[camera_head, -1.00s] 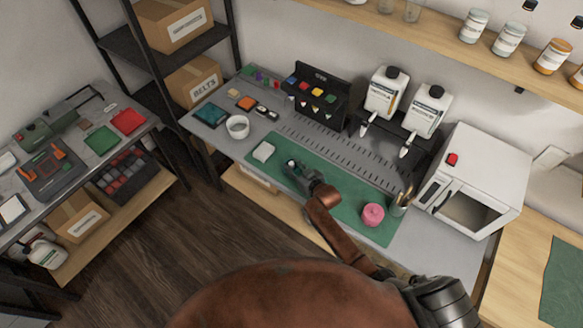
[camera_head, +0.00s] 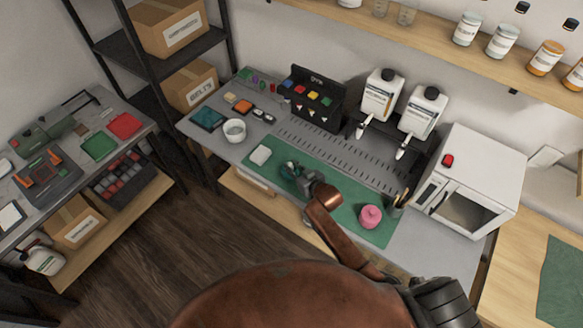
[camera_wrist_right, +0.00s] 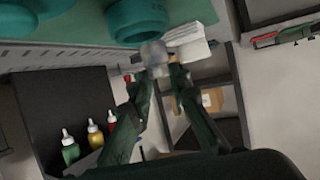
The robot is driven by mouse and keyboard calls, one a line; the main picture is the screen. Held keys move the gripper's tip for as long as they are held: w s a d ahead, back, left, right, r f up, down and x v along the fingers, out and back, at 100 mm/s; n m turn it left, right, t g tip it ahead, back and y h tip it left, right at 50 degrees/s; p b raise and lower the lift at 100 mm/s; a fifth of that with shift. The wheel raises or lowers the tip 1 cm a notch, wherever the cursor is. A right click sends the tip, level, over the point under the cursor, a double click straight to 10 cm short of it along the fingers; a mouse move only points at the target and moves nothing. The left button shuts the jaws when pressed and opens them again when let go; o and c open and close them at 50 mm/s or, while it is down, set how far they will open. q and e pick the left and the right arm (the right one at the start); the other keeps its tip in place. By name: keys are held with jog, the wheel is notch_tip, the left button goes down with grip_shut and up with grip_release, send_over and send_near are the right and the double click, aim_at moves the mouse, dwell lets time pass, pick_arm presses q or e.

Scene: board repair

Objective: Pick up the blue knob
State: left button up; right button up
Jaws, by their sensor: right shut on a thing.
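My right gripper (camera_head: 288,170) is over the left half of the green mat (camera_head: 335,198) in the head view. In the right wrist view its dark green fingers (camera_wrist_right: 158,70) close together on a small, pale blue-grey piece, which I take to be the blue knob (camera_wrist_right: 153,52). The knob is blurred there, and in the head view the hand hides most of it. I cannot tell how high it is above the mat. My left gripper is not in view.
A pink jar (camera_head: 370,217) stands to the right. A black rack with coloured bottles (camera_head: 314,95), two dispensers (camera_head: 381,97) and a white oven (camera_head: 470,185) line the back.

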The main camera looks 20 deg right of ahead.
jog(key=s+a+r, duration=0.1)
jog(key=s+r, duration=0.7)
jog(key=s, duration=0.3)
jog(key=shift+s+a+p, duration=0.4)
jog(key=shift+p, duration=0.05)
